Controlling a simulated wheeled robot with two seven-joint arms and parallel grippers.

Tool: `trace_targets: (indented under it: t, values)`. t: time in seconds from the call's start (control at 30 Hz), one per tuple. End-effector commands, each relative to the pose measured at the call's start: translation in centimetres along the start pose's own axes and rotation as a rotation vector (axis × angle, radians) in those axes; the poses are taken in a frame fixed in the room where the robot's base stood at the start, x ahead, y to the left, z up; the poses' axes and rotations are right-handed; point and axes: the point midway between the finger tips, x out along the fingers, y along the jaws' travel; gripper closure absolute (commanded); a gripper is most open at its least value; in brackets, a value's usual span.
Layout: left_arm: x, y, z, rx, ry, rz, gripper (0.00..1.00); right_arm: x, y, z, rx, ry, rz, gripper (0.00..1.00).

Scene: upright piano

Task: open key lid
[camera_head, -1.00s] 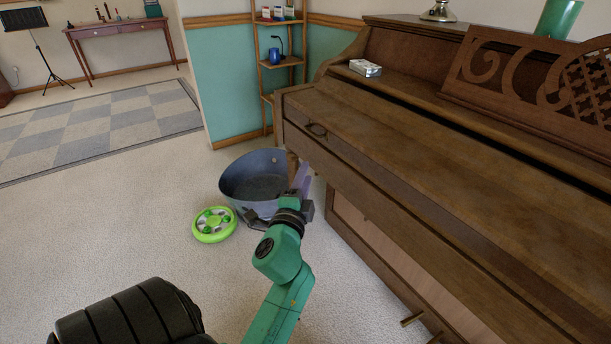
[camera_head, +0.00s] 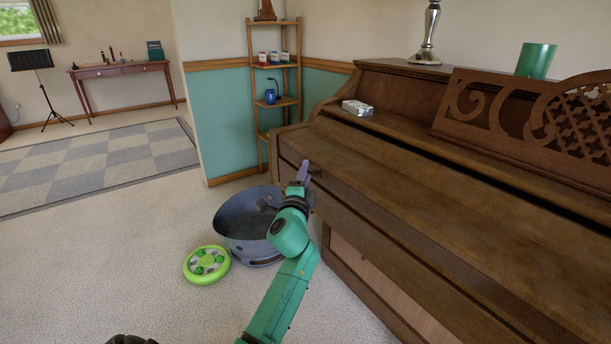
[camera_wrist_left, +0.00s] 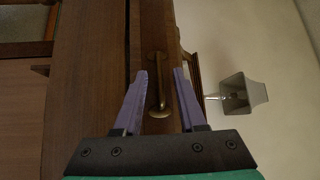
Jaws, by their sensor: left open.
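The key lid (camera_head: 430,185) of the brown upright piano is down, forming a long flat wooden surface along the front. A brass bar handle (camera_wrist_left: 158,88) is on the wood at its left end. In the head view my gripper hides the handle. My left gripper (camera_head: 299,178) is at the piano's left front edge. In the left wrist view its two purple fingers (camera_wrist_left: 160,74) are spread, one on each side of the handle, with gaps between. I cannot tell how far the tips are from the wood. My right gripper is out of view.
A small white box (camera_head: 357,108) lies on the piano near the carved music stand (camera_head: 510,115). A lamp base (camera_head: 428,45) and a green cylinder (camera_head: 536,61) stand on top. A blue-grey basket (camera_head: 240,225) and a green round toy (camera_head: 207,264) are on the carpet beside my left arm.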

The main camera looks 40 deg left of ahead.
Motion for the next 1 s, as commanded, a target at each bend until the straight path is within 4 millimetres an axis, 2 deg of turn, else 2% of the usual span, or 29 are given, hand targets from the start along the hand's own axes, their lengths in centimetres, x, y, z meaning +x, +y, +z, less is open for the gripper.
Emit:
trace_targets:
  t: [0.07, 0.1, 0.2, 1.0]
  values:
    - [-0.03, 0.00, -0.01, 0.000, 0.000, 0.000, 0.60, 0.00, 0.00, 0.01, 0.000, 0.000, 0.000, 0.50]
    - [-0.03, 0.00, -0.02, 0.000, 0.000, 0.000, 0.64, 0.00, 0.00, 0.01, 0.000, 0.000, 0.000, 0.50]
    - [-0.05, 0.00, -0.02, 0.000, 0.000, 0.000, 1.00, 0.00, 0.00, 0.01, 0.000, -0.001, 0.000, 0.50]
    - [-0.09, 0.10, -0.05, -0.001, 0.001, 0.002, 1.00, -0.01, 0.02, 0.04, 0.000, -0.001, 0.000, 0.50]
